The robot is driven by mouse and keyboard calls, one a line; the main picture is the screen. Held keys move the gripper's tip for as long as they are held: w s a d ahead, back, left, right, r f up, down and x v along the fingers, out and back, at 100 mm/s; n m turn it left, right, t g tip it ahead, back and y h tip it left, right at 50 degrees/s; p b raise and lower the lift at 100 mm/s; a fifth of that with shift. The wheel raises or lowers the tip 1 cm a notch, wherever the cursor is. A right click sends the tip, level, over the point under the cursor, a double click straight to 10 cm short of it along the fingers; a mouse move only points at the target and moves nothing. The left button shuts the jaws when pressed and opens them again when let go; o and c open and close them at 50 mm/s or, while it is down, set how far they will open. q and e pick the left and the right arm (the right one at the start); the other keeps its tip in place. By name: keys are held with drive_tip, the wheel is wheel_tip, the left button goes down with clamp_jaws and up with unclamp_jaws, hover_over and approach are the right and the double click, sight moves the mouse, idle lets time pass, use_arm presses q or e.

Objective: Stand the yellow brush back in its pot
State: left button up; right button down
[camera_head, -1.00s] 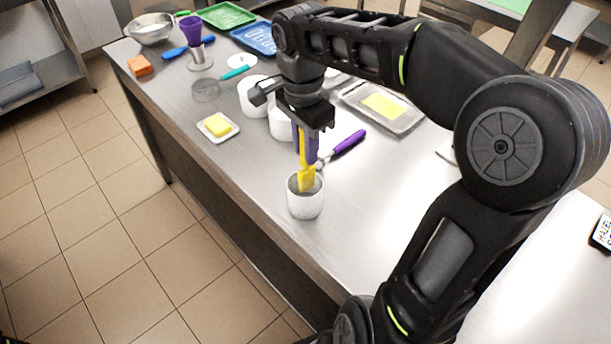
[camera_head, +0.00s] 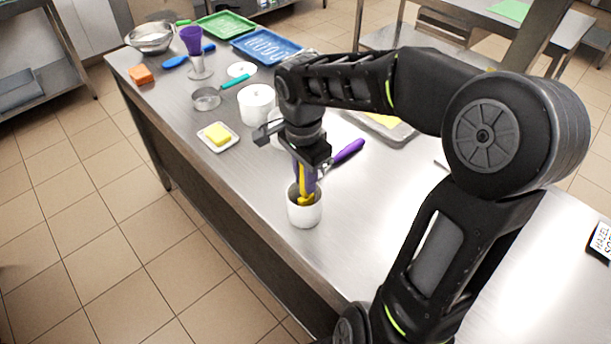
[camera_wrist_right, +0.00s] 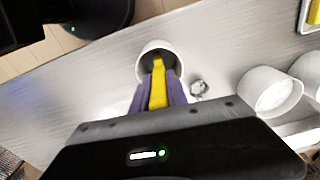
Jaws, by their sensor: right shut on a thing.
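The yellow brush (camera_head: 303,190) is held upright by my right gripper (camera_head: 305,172), which is shut on it. The brush's lower end is inside the mouth of the white pot (camera_head: 305,215), and the pot's front wall hides its tip. In the right wrist view the yellow brush (camera_wrist_right: 158,85) shows between the purple fingers of the right gripper (camera_wrist_right: 158,92). They reach toward the opening of the pot (camera_wrist_right: 152,48). I cannot tell whether the brush touches the pot's floor. My left gripper is not in view.
A purple-handled tool (camera_head: 347,152) lies just behind the pot. A white canister (camera_head: 256,104) and a dish with a yellow block (camera_head: 218,137) stand farther back. A metal tray (camera_head: 400,134) lies to the right. The table's front edge is close to the pot.

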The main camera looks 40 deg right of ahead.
drive_tip(key=c, duration=1.8)
unclamp_jaws()
drive_tip(key=shift+f, duration=0.15)
drive_tip(key=o, duration=0.5)
drive_tip(key=shift+r, duration=0.4)
drive_tip(key=r, duration=0.4)
drive_tip(key=r+b, duration=0.1)
drive_tip(key=r, duration=0.2)
drive_tip(key=shift+a+r, duration=0.2)
drive_tip(key=shift+r, duration=0.15)
wheel_tip(320, 180, up, 4)
drive_tip(key=shift+a+f+p, duration=0.1)
drive_tip(key=shift+p, duration=1)
